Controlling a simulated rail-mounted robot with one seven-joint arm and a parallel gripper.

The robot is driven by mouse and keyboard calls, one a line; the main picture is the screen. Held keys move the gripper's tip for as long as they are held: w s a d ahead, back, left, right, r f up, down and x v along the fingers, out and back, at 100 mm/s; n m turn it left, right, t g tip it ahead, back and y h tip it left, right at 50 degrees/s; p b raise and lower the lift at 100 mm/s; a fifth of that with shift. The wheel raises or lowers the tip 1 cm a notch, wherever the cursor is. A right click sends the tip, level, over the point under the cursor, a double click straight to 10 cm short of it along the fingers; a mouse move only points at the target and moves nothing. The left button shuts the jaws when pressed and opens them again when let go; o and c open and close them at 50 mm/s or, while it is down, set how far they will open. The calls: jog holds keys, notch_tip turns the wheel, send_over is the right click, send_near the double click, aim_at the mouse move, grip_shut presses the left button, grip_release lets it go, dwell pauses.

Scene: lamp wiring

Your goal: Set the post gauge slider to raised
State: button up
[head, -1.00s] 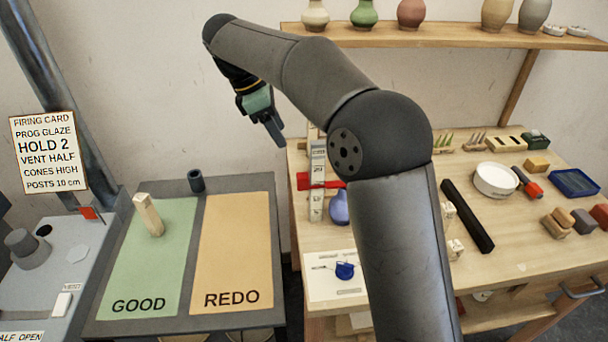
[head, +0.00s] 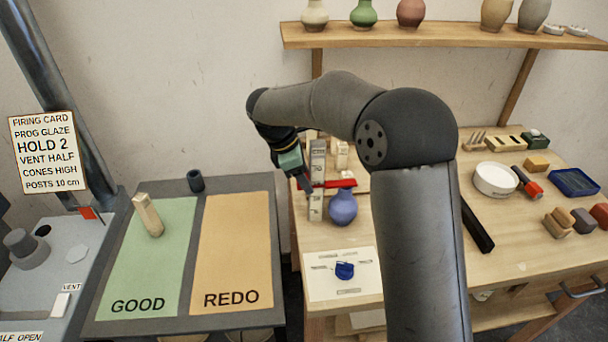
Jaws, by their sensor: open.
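The post gauge (head: 317,205) is a pale upright scale with markings, standing at the left end of the wooden worktable. Its red slider (head: 338,184) crosses the scale around mid-height and sticks out to the right; its left end is hidden behind my gripper. My gripper (head: 306,184) points down and is open, with its dark fingertips at the left side of the gauge, level with the slider. I cannot tell whether the fingers touch the slider. The marks on the scale are too small to read.
A white sheet with a blue knob (head: 344,270) lies in front. Pale posts (head: 342,155) stand behind the gauge. The firing card (head: 48,152) reads "POSTS 10 cm". The GOOD/REDO table (head: 238,250) is at left.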

aim_at(310, 157)
grip_shut()
notch_tip(310, 157, up, 8)
jog(key=p, duration=0.6)
jog(key=shift+r+p, duration=0.25)
jog(key=shift+p, duration=0.05)
jog(key=shift+w, duration=0.1)
grip_release()
jog(key=v, duration=1.7)
jog(key=shift+a, duration=0.15)
jog(key=shift+r, duration=0.15)
